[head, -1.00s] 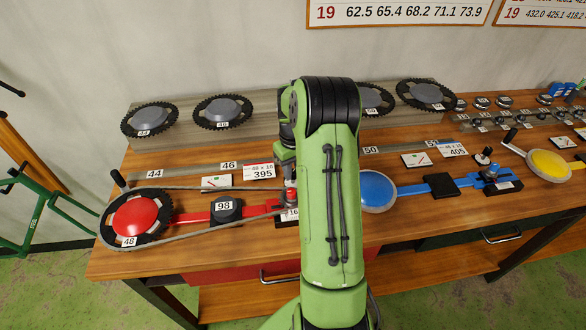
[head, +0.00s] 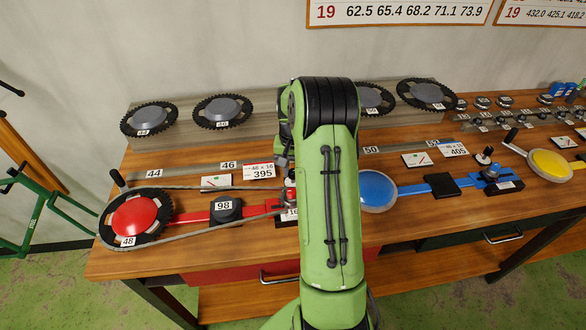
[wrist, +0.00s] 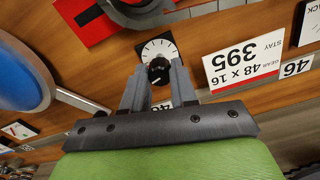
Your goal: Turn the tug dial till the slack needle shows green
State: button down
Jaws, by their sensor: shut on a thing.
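The tug dial (wrist: 158,72) is a dark round knob on a small pale plate with black tick marks, seen in the wrist view. My gripper (wrist: 156,76) is shut on the knob, a finger on each side. The slack gauge (head: 216,182) looks like a small white card with a green mark, behind the red chain stand (head: 188,217). Its needle is too small to read. The chain (head: 195,238) loops from the red-hubbed chainring (head: 136,217) towards my arm.
A card reading 395 (head: 262,171) stands near the dial. A blue stand with a blue disc (head: 377,190) is to the right of my arm, with its own gauge (head: 416,159). Spare chainrings (head: 221,111) line the back of the bench. A yellow disc (head: 549,164) is further right.

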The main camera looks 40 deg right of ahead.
aim_at(293, 171)
jog(key=shift+m, duration=0.3)
jog(key=c, duration=0.9)
grip_release()
notch_tip(293, 171, up, 16)
jog(key=shift+f+p, duration=0.1)
jog(key=shift+p, duration=1.05)
